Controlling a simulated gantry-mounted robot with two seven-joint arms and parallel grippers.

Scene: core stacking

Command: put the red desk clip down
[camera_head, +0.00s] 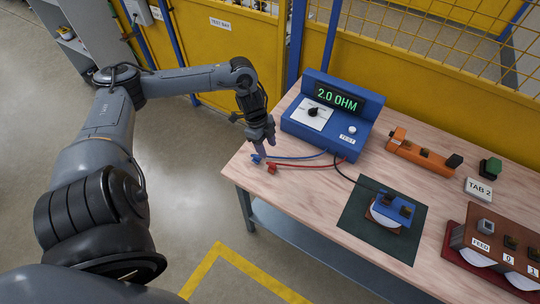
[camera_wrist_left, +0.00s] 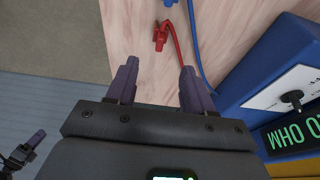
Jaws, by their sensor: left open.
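The red desk clip (camera_head: 271,168) lies on the wooden table near its left corner, at the end of a red lead. In the left wrist view the red clip (camera_wrist_left: 160,38) lies on the wood beyond the gap between my fingertips, touched by neither. My left gripper (camera_head: 264,149) is open and empty, just above and behind the clip. Its two purple fingers (camera_wrist_left: 158,80) stand apart in the wrist view. A blue clip (camera_head: 256,159) lies just left of the red one, also by the wrist view's top edge (camera_wrist_left: 168,3).
A blue meter (camera_head: 330,115) reading 2.0 OHM stands right of the gripper. A dark green mat (camera_head: 352,225) holds a blue device (camera_head: 393,210). An orange tool (camera_head: 420,155), a TAB 2 block (camera_head: 478,189) and a feed unit (camera_head: 490,236) are farther right. Bare wood lies before the clips.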

